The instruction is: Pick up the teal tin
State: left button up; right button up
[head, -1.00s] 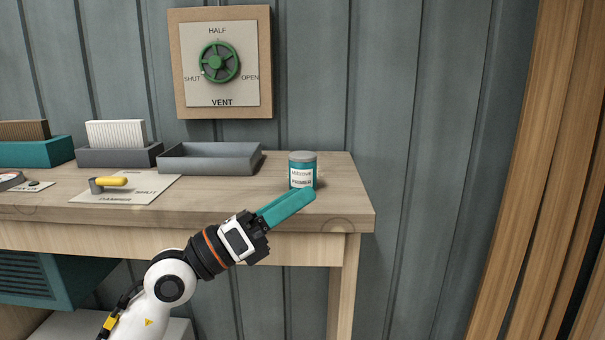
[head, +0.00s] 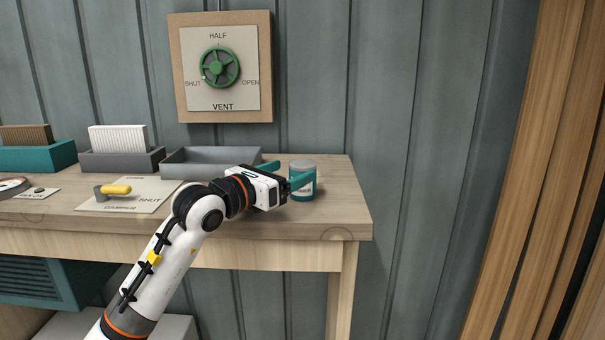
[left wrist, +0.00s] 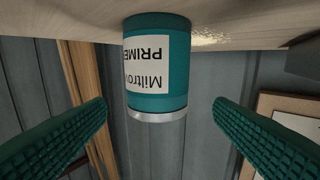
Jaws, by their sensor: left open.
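The teal tin (head: 303,189) stands upright near the right end of the wooden bench, with a grey lid and a white label. My left gripper (head: 283,174) is at its left side in the head view, open, its teal fingers pointing at the tin. In the left wrist view the tin (left wrist: 172,75) appears upside down between and beyond the two spread fingers (left wrist: 160,135), with a gap on each side. The near finger hides part of the tin's label in the head view. My right gripper is not in view.
An empty grey tray (head: 210,161) lies just behind my left wrist. A damper panel with a yellow handle (head: 116,189) is on the bench at left. A vent panel with a green wheel (head: 219,67) hangs on the wall. The bench's right corner is clear.

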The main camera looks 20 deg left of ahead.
aim_at(294, 172)
pick_arm(q)
jog(key=p+x, duration=0.2)
jog(key=x, duration=0.2)
jog(key=shift+f, duration=0.15)
jog(key=shift+w+d+f, duration=0.1)
jog(key=shift+w+d, duration=0.1)
jog(key=shift+s, duration=0.1)
jog(key=shift+c, duration=0.6)
jog(key=c, duration=0.9)
jog(key=shift+c, duration=0.7)
